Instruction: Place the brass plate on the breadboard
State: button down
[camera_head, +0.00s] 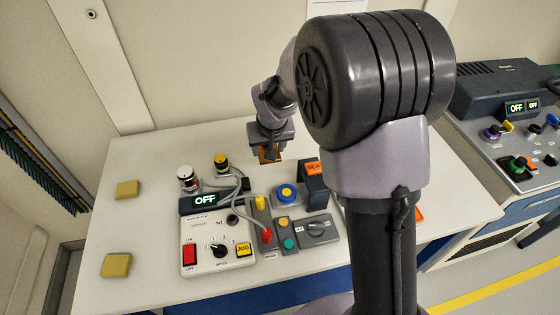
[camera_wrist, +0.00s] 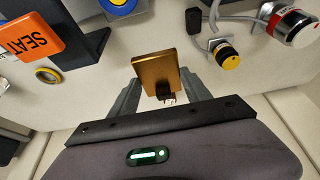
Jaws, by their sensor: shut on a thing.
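The brass plate (camera_wrist: 157,70) is a flat gold-brown rectangle held upright between the fingers of my gripper (camera_wrist: 160,92) in the wrist view. A small dark block with a pale end shows at the plate's lower edge. In the head view my gripper (camera_head: 269,150) hangs above the back middle of the white table, and only a sliver of the brass plate (camera_head: 269,156) shows. The plate appears clear of the table top, though its height is hard to tell. I cannot make out a breadboard in either view; my arm hides part of the table.
Two yellow blocks (camera_head: 127,189) lie at left. The back left is clear.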

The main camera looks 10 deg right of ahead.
aim_at(269, 175)
jog(key=f+b, duration=0.1)
jog(key=f, duration=0.2)
jog(key=f+b, duration=0.2)
jog(key=f, duration=0.1)
jog(key=s+f+b, duration=0.1)
jog(key=f, duration=0.2)
jog(key=shift+f, duration=0.3)
jog(key=shift+r, duration=0.15)
jog(key=shift+c, duration=2.4)
grip_release()
